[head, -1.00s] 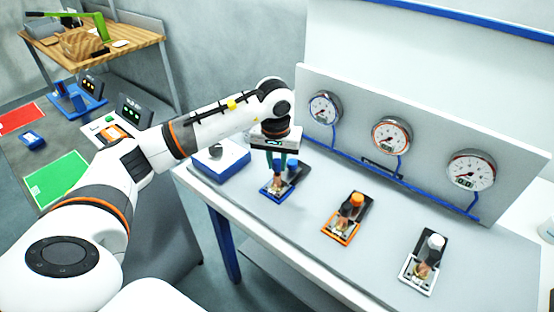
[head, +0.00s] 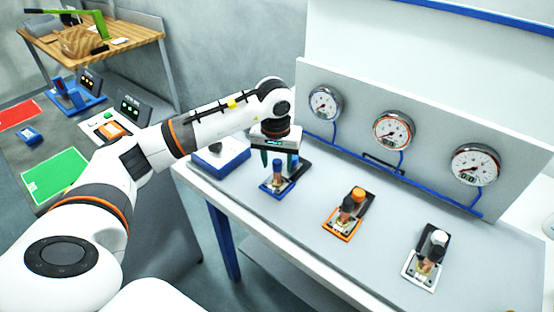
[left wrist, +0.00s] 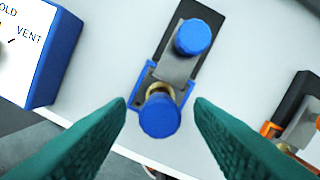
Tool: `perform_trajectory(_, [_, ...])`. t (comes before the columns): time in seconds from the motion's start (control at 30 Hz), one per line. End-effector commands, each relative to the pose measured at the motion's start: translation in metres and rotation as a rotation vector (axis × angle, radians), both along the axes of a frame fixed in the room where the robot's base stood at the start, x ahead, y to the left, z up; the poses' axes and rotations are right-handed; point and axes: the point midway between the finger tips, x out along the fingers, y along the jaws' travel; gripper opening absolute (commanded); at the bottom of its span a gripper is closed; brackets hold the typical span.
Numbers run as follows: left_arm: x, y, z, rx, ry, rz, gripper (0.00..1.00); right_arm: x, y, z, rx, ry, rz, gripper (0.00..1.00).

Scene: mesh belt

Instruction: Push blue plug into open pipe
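The blue plug (head: 278,166) stands upright on the copper-coloured pipe (head: 278,181) of the blue-framed fixture (head: 266,190). In the left wrist view the plug (left wrist: 160,115) covers most of a brass ring; how deep it sits cannot be told. A second blue cap (left wrist: 195,37) is on the dark back part of the same fixture. My left gripper (head: 277,160) is open just above, its teal fingers (left wrist: 160,110) on either side of the plug with gaps visible in the wrist view. My right gripper is not in view.
An orange fixture (head: 341,226) and a white fixture (head: 420,270) stand to the right on the grey table. A blue-and-white box (head: 222,158) is close on the left. Gauges (head: 393,130) are mounted on the panel behind.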

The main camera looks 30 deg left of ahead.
Motion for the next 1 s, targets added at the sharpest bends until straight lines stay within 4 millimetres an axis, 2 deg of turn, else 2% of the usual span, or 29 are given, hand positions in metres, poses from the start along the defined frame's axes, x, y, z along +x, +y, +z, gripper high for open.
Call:
perform_trajectory(0.17, [0.000,0.000,0.002,0.000,0.000,0.000,0.48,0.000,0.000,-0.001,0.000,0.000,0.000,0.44])
perform_trajectory(0.27, [0.000,-0.001,0.010,-0.002,-0.004,0.000,0.48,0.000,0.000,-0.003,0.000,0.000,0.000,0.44])
perform_trajectory(0.7, [-0.010,-0.004,0.096,0.000,-0.005,0.000,0.48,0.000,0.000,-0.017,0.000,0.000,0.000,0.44])
perform_trajectory(0.83, [-0.012,-0.005,0.111,0.000,-0.002,0.001,0.48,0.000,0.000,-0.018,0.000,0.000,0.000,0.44])
perform_trajectory(1.0, [-0.013,-0.005,0.119,-0.001,0.000,0.000,0.48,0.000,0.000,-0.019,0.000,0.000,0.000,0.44])
